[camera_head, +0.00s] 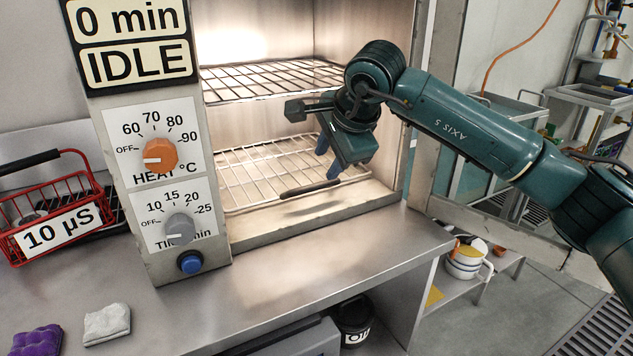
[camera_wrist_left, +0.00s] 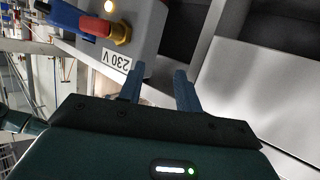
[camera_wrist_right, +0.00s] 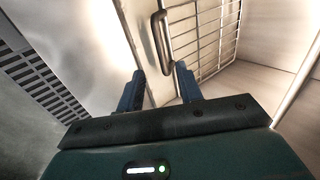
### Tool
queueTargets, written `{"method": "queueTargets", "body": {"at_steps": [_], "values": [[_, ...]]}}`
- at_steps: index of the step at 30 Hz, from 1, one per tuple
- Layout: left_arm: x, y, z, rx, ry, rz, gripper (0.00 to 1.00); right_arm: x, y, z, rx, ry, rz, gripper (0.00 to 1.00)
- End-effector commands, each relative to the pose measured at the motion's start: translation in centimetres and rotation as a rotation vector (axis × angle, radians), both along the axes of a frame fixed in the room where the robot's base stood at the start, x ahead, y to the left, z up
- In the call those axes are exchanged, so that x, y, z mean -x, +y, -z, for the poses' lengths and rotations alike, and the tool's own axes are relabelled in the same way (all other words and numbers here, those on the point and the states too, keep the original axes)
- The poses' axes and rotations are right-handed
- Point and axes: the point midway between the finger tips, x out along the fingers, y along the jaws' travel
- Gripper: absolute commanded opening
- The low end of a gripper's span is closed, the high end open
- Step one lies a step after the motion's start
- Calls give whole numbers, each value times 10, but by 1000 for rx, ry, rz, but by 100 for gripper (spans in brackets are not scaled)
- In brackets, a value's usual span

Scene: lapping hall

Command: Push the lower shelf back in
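The lower shelf (camera_head: 262,170) is a wire rack in the lit oven chamber, with a dark bar handle (camera_head: 310,188) at its front edge. My right gripper (camera_head: 328,160) is at the oven opening, above and behind the handle in the head view, over the shelf's right part. In the right wrist view the handle (camera_wrist_right: 162,42) lies beyond the fingertips, and the shelf wires (camera_wrist_right: 203,38) show to its right. The right fingers are apart with nothing between them; I see no contact with the handle. My left gripper (camera_wrist_left: 158,88) is open and empty, outside the head view.
An upper wire shelf (camera_head: 270,78) sits above. The control panel (camera_head: 158,165) stands left of the opening. A red basket (camera_head: 50,205), a grey cloth (camera_head: 107,323) and a purple cloth (camera_head: 37,341) are on the bench. The bench before the oven is clear.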

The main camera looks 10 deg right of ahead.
Motion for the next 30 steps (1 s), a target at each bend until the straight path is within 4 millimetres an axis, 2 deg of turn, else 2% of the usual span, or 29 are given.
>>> {"method": "queueTargets", "body": {"at_steps": [1, 6, 12, 17, 25, 30], "values": [[0, 0, 1, -2, 0, 2, 34, -6, 3, 13, 0, 5, 0, 36], [-1, -1, 3, -6, 0, 5, 34, -24, 10, 41, -2, 5, 1, 36], [-1, -2, 5, -10, 1, 7, 34, -39, 15, 64, -3, 3, 2, 36], [-1, -2, 6, -12, 1, 9, 34, -44, 16, 71, -3, 2, 1, 36], [-1, -2, 6, -12, 3, 9, 34, -45, 17, 72, -3, 1, 1, 36], [-1, -2, 6, -12, 4, 10, 34, -45, 16, 72, -3, 1, 1, 23]]}}
